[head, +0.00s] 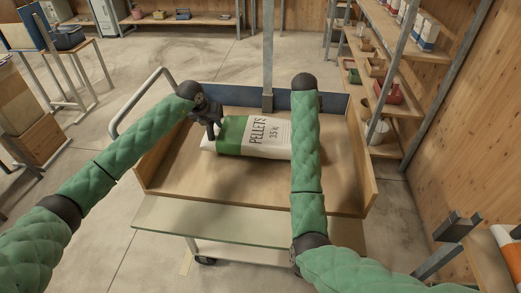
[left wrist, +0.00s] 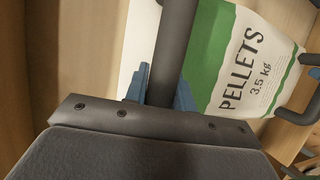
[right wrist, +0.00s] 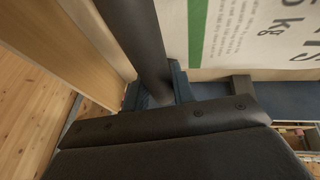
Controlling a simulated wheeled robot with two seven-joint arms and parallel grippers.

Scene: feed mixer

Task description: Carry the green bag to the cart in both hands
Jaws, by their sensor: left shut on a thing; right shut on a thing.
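The green and white bag (head: 268,137), printed PELLETS 3.5 kg, lies flat over the wooden tray of the cart (head: 180,208). I cannot tell whether it touches the tray floor. My left gripper (head: 210,117) is shut on the bag's left end. The bag's printed face also shows in the left wrist view (left wrist: 240,65). My right gripper is hidden behind its own arm in the head view. In the right wrist view the bag (right wrist: 245,35) shows right beside my right gripper (right wrist: 158,92), which is shut on its edge.
Shelves with pots and packages (head: 385,75) stand along the right wall. A low bench (head: 190,19) with boxes is at the back, and a small table (head: 70,48) is at the left. A metal post (head: 268,50) rises behind the cart. Concrete floor is open around the cart's left.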

